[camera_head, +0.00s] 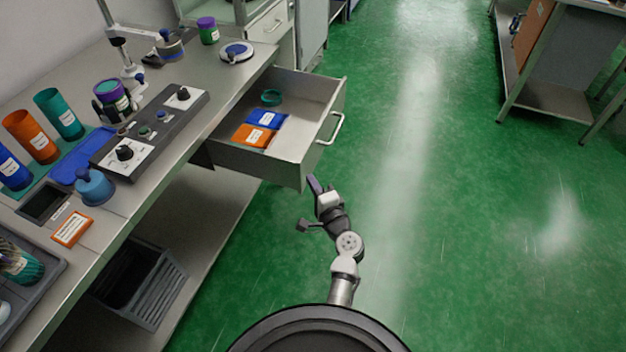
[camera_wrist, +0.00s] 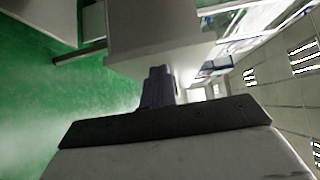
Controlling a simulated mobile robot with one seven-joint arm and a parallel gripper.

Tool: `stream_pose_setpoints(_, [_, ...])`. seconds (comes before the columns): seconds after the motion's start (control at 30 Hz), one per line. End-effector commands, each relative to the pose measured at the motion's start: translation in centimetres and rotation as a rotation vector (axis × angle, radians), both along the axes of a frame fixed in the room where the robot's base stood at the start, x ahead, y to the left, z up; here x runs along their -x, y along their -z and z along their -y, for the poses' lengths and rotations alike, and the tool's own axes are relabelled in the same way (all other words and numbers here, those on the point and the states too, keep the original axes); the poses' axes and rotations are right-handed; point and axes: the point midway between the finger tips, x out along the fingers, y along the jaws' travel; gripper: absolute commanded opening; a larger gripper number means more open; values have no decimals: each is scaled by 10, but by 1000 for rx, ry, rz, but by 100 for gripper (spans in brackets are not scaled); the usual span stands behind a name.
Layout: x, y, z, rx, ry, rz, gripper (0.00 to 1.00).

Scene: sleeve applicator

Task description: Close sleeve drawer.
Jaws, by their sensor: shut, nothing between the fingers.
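The sleeve drawer (camera_head: 294,153) is pulled out from the bench and stands open over the floor. Its grey front carries a bar handle (camera_head: 331,129). Inside lie a blue packet, an orange packet and a green ring. My gripper (camera_head: 314,184) is shut and empty, beside the near front corner of the drawer, at the lower end of its front. In the wrist view the shut fingers (camera_wrist: 158,86) point at a pale grey panel (camera_wrist: 160,40), likely the drawer. I cannot tell whether they touch it.
The bench (camera_head: 225,85) holds a control panel (camera_head: 150,130), coloured cups and a blue-topped pot (camera_head: 94,187). A dark crate (camera_head: 137,283) stands on the lower shelf. The green floor (camera_head: 430,220) right of the drawer is clear. Another bench (camera_head: 560,60) stands at the far right.

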Motion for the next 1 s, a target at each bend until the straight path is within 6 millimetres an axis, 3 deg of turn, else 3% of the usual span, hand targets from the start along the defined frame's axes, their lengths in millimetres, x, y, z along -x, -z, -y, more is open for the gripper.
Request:
stream_pose_setpoints(0.63, [0,0,-7,0,-2,0,0])
stream_pose_setpoints(0.77, [-4,0,-22,-1,-5,0,0])
stream_pose_setpoints(1.0, [-21,-1,-74,0,-7,1,0])
